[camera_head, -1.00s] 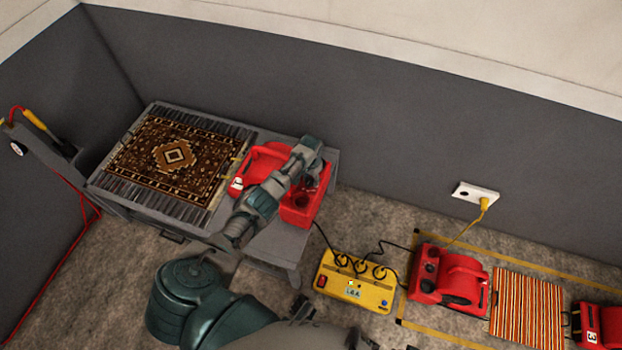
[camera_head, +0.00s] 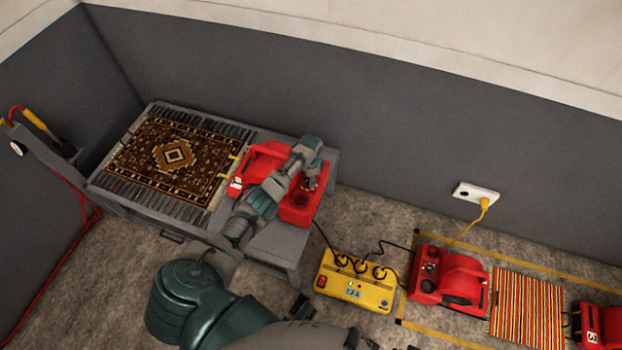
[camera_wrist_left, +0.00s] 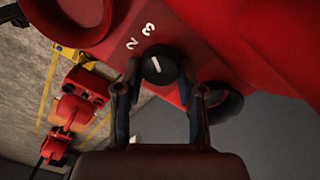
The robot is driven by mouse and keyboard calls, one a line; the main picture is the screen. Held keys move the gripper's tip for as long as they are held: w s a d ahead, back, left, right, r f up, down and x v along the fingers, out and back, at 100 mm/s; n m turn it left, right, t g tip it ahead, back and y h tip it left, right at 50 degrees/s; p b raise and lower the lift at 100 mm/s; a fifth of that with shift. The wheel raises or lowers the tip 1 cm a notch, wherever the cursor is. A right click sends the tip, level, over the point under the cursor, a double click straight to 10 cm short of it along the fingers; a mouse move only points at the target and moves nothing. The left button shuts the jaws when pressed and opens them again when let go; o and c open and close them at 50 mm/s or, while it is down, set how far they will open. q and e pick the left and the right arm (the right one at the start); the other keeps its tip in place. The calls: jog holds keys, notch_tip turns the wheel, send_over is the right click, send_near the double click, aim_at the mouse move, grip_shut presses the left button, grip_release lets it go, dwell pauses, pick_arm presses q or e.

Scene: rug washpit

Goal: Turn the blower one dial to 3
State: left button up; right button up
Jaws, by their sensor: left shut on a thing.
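The red blower (camera_head: 262,160) stands on the grey bench, with its front part partly behind my left arm. In the left wrist view its black dial (camera_wrist_left: 157,64) has a white pointer line and sits on the red panel with a white 2 and 3 beside it. My left gripper (camera_head: 310,183) is at the blower's control end. In the left wrist view the gripper (camera_wrist_left: 158,92) has a finger on each side of the dial and is shut on it. My right gripper is not clearly visible.
A patterned rug (camera_head: 172,157) lies on the bench (camera_head: 270,243). On the floor are a yellow power box (camera_head: 352,285), a second red blower (camera_head: 450,275), a striped rug (camera_head: 527,308) and a blower marked 3 (camera_head: 597,325). Cables run between them and a wall socket (camera_head: 475,193).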

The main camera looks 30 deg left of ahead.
pick_arm(q)
jog(key=shift+w+a+r, duration=0.1)
jog(key=shift+w+r, duration=0.05)
jog(key=o, duration=1.1)
jog(key=shift+o, duration=0.2)
notch_tip(320, 180, up, 12)
